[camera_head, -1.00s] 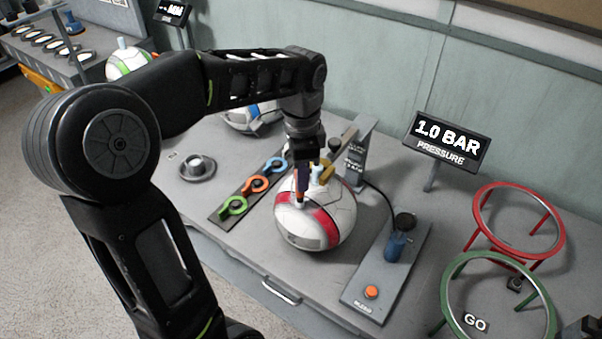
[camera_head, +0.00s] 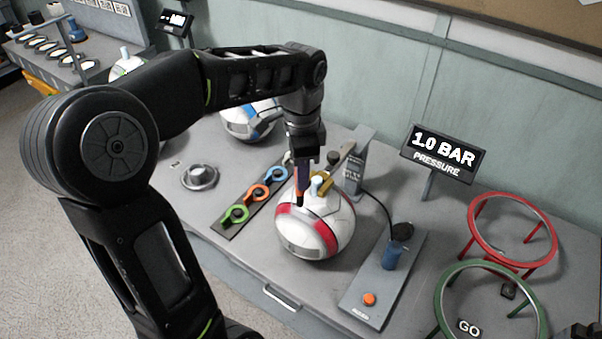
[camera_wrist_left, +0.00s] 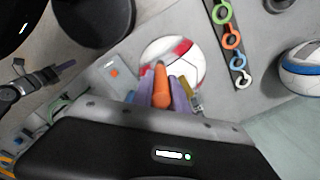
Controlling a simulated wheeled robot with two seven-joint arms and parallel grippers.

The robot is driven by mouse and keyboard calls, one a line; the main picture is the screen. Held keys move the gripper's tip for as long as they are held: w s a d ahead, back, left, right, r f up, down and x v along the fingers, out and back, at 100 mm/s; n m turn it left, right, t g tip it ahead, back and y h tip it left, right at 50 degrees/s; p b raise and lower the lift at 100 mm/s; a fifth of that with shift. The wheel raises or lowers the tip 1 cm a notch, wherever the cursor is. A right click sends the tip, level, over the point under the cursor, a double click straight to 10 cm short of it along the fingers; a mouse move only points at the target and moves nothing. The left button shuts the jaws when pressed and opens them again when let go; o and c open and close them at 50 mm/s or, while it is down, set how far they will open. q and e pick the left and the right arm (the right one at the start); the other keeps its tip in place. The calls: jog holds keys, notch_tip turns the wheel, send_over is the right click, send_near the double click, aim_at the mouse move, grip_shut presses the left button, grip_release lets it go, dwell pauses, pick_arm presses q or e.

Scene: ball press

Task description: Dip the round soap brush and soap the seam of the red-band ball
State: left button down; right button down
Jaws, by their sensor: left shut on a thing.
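The red-band ball (camera_head: 318,240), white with red patches, sits on the grey bench; it also shows in the wrist view (camera_wrist_left: 190,72). My left gripper (camera_head: 302,178) is shut on the orange-handled brush (camera_wrist_left: 161,88), between its purple fingers. The brush points down over the upper left of the ball, by a red patch. Its dark tip is at or just above the surface; I cannot tell if it touches.
A round grey dish (camera_head: 199,177) and a strip with green, orange and blue rings (camera_head: 257,192) lie left of the ball. A post (camera_head: 357,160) stands behind it. A button plate (camera_head: 372,285) and red and green hoop stands (camera_head: 470,222) are to the right.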

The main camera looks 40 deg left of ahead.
pick_arm(q)
jog(key=shift+r+p, duration=0.7)
jog(key=shift+r, duration=0.4)
jog(key=shift+f, duration=0.1)
